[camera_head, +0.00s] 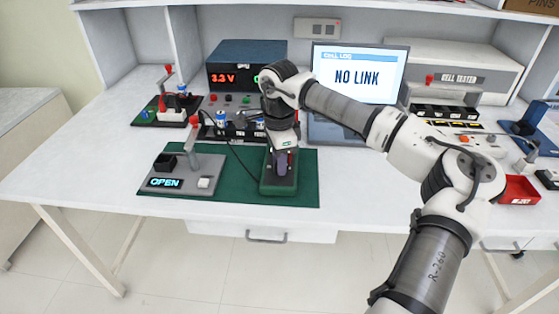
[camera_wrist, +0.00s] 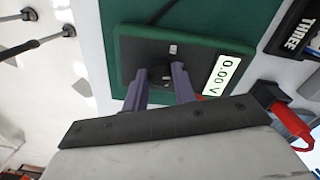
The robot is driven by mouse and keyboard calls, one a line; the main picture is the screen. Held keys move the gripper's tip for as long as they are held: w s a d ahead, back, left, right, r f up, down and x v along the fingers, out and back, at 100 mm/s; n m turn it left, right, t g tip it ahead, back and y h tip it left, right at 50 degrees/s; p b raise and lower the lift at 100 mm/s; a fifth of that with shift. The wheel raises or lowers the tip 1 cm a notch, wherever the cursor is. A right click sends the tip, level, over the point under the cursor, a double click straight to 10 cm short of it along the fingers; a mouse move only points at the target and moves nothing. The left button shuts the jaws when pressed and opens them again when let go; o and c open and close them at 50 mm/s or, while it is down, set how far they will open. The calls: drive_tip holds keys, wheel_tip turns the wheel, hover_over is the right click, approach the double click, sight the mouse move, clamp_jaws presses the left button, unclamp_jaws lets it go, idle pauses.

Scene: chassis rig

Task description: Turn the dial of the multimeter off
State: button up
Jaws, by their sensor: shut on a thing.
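The multimeter is a green box (camera_wrist: 133,48) with a black face, lying on the green mat. Its lit display (camera_wrist: 222,75) reads 0.00 V in the wrist view. My gripper (camera_wrist: 160,77) points down at it, with its two purple-grey fingers shut on the dark round dial (camera_wrist: 160,70). The fingers and palm hide part of the dial, so I cannot read its setting. In the head view the multimeter (camera_head: 278,190) sits mostly beneath my gripper (camera_head: 283,165).
A grey fixture (camera_head: 207,172) with an OPEN display stands left on the green mat (camera_head: 309,190). Behind are a power supply (camera_head: 246,52) reading 3.3 V and a NO LINK screen (camera_head: 372,75). A red bin (camera_head: 519,190) is at the right. The front-left table is clear.

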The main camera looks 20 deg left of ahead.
drive_tip(key=n, duration=0.5)
drive_tip(key=shift+n, duration=0.3)
drive_tip(key=n, duration=0.5)
drive_tip(key=shift+n, duration=0.4)
drive_tip(key=o, duration=1)
wheel_tip(320, 180, up, 14)
drive_tip(key=shift+a, duration=0.15)
drive_tip(key=shift+f, duration=0.1)
